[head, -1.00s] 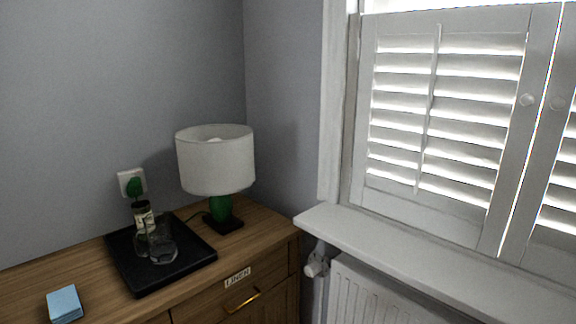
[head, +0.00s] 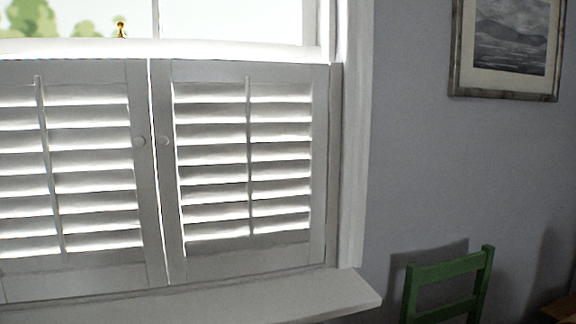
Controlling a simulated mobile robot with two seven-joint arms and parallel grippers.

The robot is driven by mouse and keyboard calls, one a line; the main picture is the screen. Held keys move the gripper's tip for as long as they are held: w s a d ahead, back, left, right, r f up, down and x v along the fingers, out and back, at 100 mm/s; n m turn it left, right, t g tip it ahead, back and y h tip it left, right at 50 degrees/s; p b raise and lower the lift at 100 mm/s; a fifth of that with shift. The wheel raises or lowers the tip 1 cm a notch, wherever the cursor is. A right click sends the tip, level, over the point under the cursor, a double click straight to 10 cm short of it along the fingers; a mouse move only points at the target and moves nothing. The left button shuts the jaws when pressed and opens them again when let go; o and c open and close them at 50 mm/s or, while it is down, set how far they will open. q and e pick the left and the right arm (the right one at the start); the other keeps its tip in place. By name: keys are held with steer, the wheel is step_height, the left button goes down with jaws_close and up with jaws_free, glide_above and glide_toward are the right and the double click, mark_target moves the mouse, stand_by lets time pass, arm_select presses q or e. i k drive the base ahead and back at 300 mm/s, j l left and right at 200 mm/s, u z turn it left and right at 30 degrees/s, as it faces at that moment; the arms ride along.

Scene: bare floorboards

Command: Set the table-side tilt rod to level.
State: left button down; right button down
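Two white shutter panels cover the lower window. The right panel's tilt rod (head: 249,155) runs upright down the middle of its louvers (head: 282,153). This panel is on the side of the green chair and a wooden edge that may be a table. The left panel has its own tilt rod (head: 48,165), slightly slanted in view, in front of its louvers (head: 93,165). Bright gaps show between the slats of both panels; their exact angle is hard to tell. Neither of my grippers is in view.
A white sill (head: 200,300) runs below the shutters. A green chair (head: 446,285) stands against the wall at right, with a wooden edge (head: 560,308) at the far lower right. A framed picture (head: 507,48) hangs above. Round knobs (head: 139,142) sit near the panels' meeting edges.

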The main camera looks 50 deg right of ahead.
mark_target(247, 89)
steer(key=z, duration=1.3)
steer(key=i+j+z, duration=0.45)
steer(key=i, duration=0.3)
steer(key=k+z, duration=0.25)
steer(key=z, duration=0.25)
steer(key=k, duration=0.05)
